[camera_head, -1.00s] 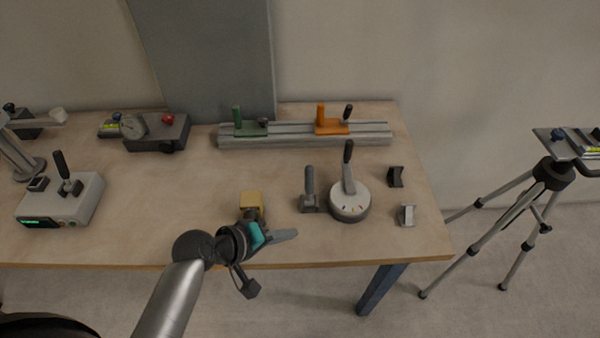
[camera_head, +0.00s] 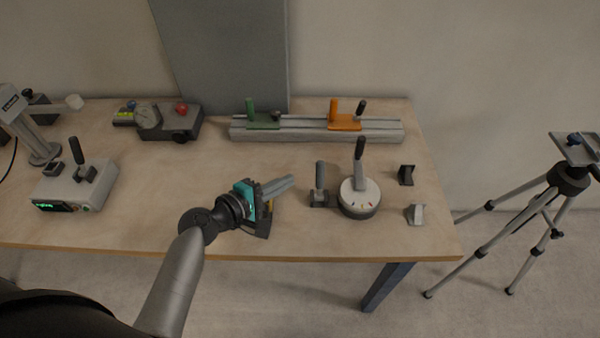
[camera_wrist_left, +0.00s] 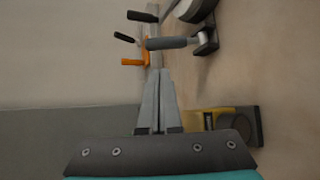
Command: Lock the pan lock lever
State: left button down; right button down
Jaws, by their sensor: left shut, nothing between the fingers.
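My left gripper (camera_head: 291,181) is shut and empty over the front of the table, its fingers pointing right towards a small upright lever (camera_head: 319,175) with a grey grip on a dark base. A gap shows between fingertips and lever. In the left wrist view the shut fingers (camera_wrist_left: 159,75) point up the picture, below the grey grip (camera_wrist_left: 172,43). Right of that lever stands a round pale base (camera_head: 358,199) with coloured marks and a dark-tipped lever. A tripod (camera_head: 568,178) stands right of the table. I cannot tell which lever is the pan lock. My right gripper is out of view.
A rail (camera_head: 315,132) carries a green clamp (camera_head: 263,122) and an orange clamp (camera_head: 344,122) behind. Two small brackets stand at right. A grey control box (camera_head: 75,188) is at left. The table's middle is clear.

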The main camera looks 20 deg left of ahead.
aim_at(320, 180)
pick_arm(q)
jog(key=b+x, duration=0.1)
jog(key=x, duration=0.8)
jog(key=shift+w+d+b, duration=0.15)
jog(key=shift+w+b, duration=0.1)
jog(key=shift+b, duration=0.05)
